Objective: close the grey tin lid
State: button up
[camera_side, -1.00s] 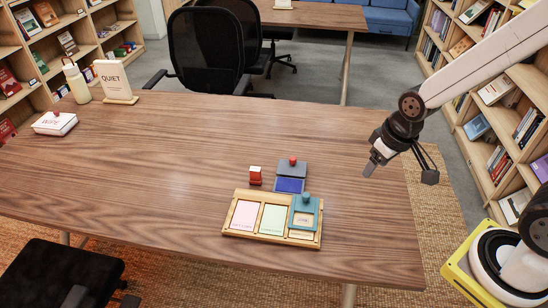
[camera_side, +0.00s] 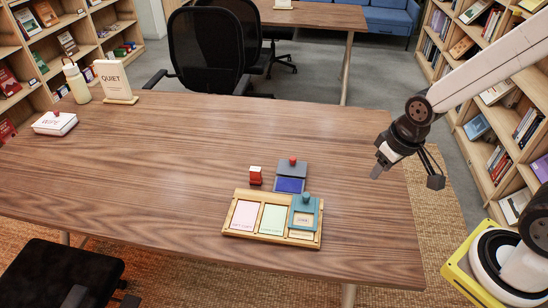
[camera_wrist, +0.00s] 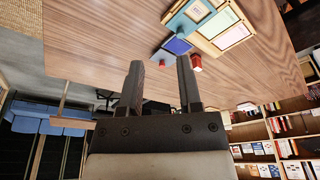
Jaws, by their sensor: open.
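The grey tin stands open on the wooden table behind the tray, with its blue pad (camera_side: 289,185) showing. Its grey lid (camera_side: 291,169) is tilted up at the back and has a red knob (camera_side: 293,160). In the wrist view the blue pad (camera_wrist: 178,46) shows beyond my fingers, with the grey lid near it. My gripper (camera_side: 377,170) is open and empty, above the table's right edge, to the right of the tin and apart from it. Its two dark fingers (camera_wrist: 159,62) stand apart in the wrist view.
A wooden tray (camera_side: 229,228) with cards and a teal-framed piece (camera_side: 305,207) sits in front of the tin. A red stamp (camera_side: 255,176) stands to its left. A wipe box (camera_side: 54,124), bottle (camera_side: 77,85) and QUIET sign (camera_side: 113,78) are far left. The table's middle is clear.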

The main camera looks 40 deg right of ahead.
jog(key=shift+w, duration=0.2)
jog(key=c, duration=0.3)
jog(key=shift+w, duration=0.35)
grip_shut()
jog(key=w+d+f, duration=0.1)
jog(key=w+f, duration=0.3)
jog(key=w, duration=0.7)
jog(key=w+f+t, duration=0.1)
jog(key=w+f, duration=0.3)
jog(key=w, duration=0.7)
jog(key=w+d+f, duration=0.1)
jog(key=w+f, duration=0.3)
jog(key=w, duration=0.8)
jog(key=shift+d, duration=0.35)
